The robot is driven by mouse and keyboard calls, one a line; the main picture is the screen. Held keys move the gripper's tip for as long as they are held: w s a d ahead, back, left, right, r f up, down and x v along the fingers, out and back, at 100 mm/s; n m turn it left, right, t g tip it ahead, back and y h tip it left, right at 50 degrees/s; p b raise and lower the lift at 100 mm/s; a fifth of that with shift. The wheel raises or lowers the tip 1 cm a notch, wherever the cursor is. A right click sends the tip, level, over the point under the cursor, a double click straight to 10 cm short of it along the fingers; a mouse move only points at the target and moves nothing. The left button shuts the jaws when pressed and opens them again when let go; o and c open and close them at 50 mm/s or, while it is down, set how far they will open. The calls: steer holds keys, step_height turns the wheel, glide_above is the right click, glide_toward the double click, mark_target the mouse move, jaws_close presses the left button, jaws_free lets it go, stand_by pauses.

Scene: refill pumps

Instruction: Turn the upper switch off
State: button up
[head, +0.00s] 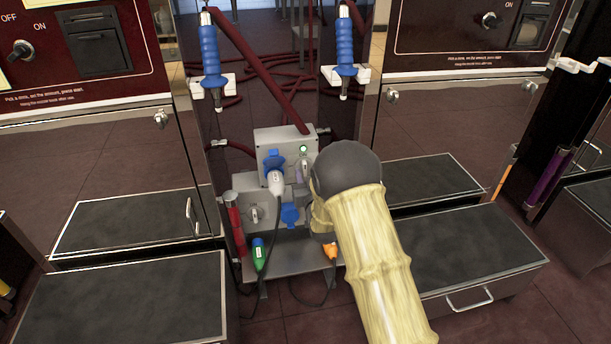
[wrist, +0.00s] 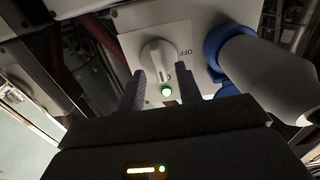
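The upper switch (wrist: 158,58) is a pale rotary knob on the upper grey box (head: 272,141), with a lit green lamp beside it (wrist: 166,90). An OFF label (wrist: 185,54) is printed next to the knob. My gripper (wrist: 160,72) is open, its two dark fingers apart with their tips near the knob, one on each side. I cannot tell whether they touch it. In the head view my arm partly hides the switch; the green lamp (head: 303,149) shows there. The lower box (head: 236,198) has its own grey switch (head: 254,214).
A white plug (head: 275,182) sits in the blue upper socket, close beside the switch; it also shows in the wrist view (wrist: 265,75). A green connector (head: 259,253) and an orange one (head: 331,251) are at the shelf below. Blue-handled nozzles (head: 209,52) hang above.

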mark_target(304, 168)
steer(key=shift+x, duration=1.15)
jaws_close()
